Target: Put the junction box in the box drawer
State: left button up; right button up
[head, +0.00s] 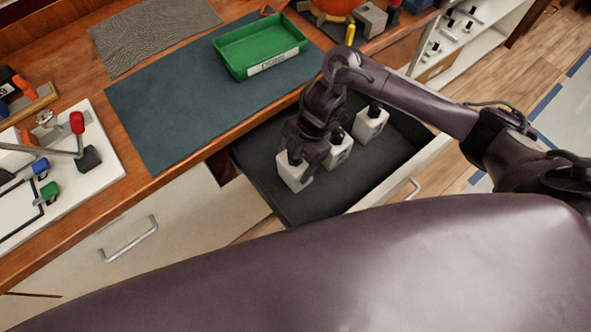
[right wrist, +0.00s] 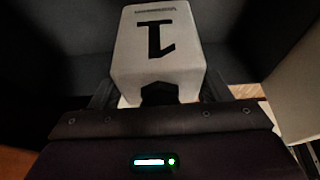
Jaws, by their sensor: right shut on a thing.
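The open drawer (head: 388,160) has a dark floor and holds white boxes with black tops. My right gripper (head: 301,156) reaches down into it and is shut on the nearest white junction box (head: 293,177). That box stands upright at or just above the drawer floor; I cannot tell if it touches. In the right wrist view the white box (right wrist: 158,45) bears a black "1" and sits between the fingers (right wrist: 158,95). A second white box (head: 337,156) is close beside it, partly behind my gripper, and a third (head: 369,128) stands farther back. My left gripper is out of view.
A green tray (head: 262,48) with a label stands on the blue-grey mat (head: 165,110) on the wooden bench. A white panel with levers (head: 85,170) is at the left. A closed drawer handle (head: 128,240) is on the cabinet front.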

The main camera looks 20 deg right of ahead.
jog(key=shift+w+f, duration=0.1)
jog(key=shift+f, duration=2.5)
jog(key=shift+f, duration=0.1)
jog(key=o, duration=1.4)
jog(key=p+v, duration=0.1)
jog(key=v, duration=1.1)
